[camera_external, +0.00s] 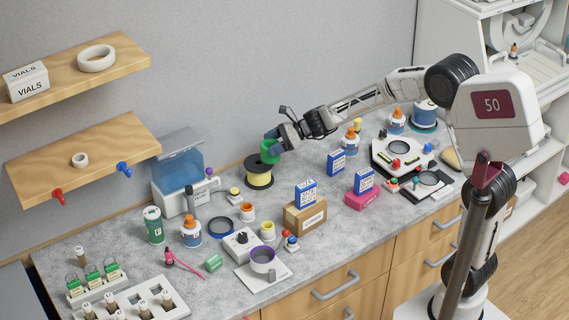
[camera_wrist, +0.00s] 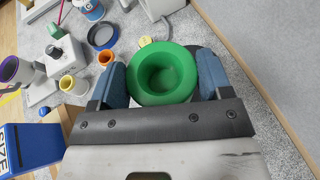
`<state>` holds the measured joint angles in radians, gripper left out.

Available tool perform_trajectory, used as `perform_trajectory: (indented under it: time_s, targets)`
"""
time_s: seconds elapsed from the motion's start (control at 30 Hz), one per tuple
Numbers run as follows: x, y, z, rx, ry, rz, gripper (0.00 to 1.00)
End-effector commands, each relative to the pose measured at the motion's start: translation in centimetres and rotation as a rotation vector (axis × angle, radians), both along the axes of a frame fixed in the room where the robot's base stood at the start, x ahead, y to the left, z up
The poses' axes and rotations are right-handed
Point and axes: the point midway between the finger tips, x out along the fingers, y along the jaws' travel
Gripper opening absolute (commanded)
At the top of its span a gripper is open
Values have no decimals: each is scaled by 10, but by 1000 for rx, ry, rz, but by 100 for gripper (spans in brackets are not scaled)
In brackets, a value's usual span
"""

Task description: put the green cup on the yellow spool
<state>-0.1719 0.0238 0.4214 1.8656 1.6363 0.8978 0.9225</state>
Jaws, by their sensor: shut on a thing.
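The green cup (camera_external: 270,150) is held in my gripper (camera_external: 272,143) above the yellow spool (camera_external: 259,179) in the external view. The cup looks upright, and whether its base touches the spool's dark top cannot be told. In the wrist view the green cup (camera_wrist: 163,74) sits between the two blue fingers of my gripper (camera_wrist: 163,80), its round opening facing the camera. The fingers are shut on it from both sides.
Small cups, including an orange one (camera_external: 247,211), a dark ring (camera_external: 222,226) and a bottle (camera_external: 191,231) lie in front. A cardboard box (camera_external: 305,216) and blue boxes stand right. The wall is close behind.

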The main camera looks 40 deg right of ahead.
Motion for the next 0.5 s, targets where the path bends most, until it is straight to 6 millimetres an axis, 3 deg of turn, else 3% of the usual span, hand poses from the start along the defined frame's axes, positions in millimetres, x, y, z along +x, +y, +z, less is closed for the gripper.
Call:
perform_trajectory:
  time_s: [0.3,0.5]
  targets:
    - [38,13,-4,0,0,0,43]
    - [50,17,-4,0,0,-1,43]
